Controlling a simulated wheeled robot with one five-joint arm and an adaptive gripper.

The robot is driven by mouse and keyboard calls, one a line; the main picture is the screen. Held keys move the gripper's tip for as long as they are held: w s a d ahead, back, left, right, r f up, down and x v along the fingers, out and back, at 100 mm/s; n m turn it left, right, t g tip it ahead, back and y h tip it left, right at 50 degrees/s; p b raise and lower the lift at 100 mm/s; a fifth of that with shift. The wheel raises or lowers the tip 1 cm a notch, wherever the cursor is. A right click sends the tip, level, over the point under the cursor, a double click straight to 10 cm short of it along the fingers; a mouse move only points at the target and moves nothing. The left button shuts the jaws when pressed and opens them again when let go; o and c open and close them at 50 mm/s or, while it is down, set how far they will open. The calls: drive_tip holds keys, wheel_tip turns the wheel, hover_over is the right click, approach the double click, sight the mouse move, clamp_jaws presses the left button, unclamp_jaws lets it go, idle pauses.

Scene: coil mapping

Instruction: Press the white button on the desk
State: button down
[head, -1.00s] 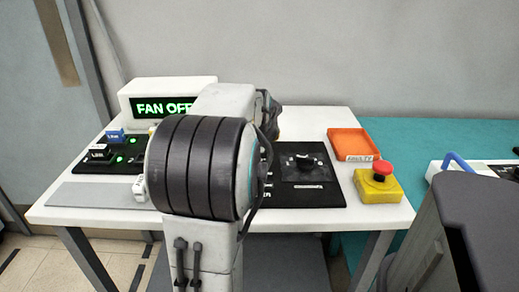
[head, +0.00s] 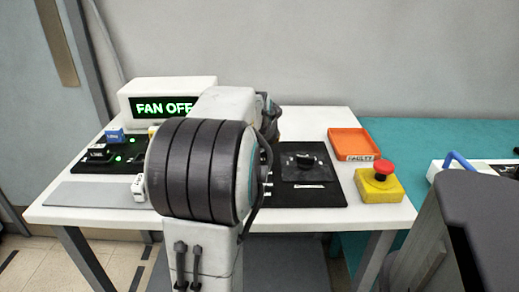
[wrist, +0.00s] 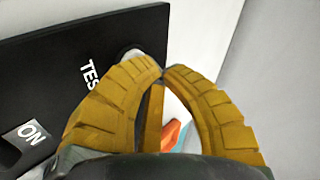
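In the wrist view, a pale round shape, likely the white button (wrist: 131,54), shows at the edge of a black panel (wrist: 100,35) marked "TES" and "ON". My left finger partly covers it. My gripper (wrist: 162,72) has its two ochre fingers' tips together, with nothing seen between them. The tips lie just right of the pale shape in the picture; I cannot tell if they touch it. In the head view, my arm hides the button and most of the gripper on the white desk (head: 300,222).
On the desk, a "FAN OFF" display (head: 163,105) stands at the back left. A teal surface (head: 440,140) lies beyond.

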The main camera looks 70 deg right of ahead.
drive_tip(key=shift+f+b, duration=0.3)
drive_tip(key=shift+f, duration=0.1)
idle(0.5)
drive_tip(key=shift+r, duration=0.15)
drive_tip(key=shift+r+p, duration=0.65)
drive_tip(key=shift+r, duration=0.05)
drive_tip(key=shift+r+p, duration=2.05)
drive_tip(key=shift+r, duration=0.5)
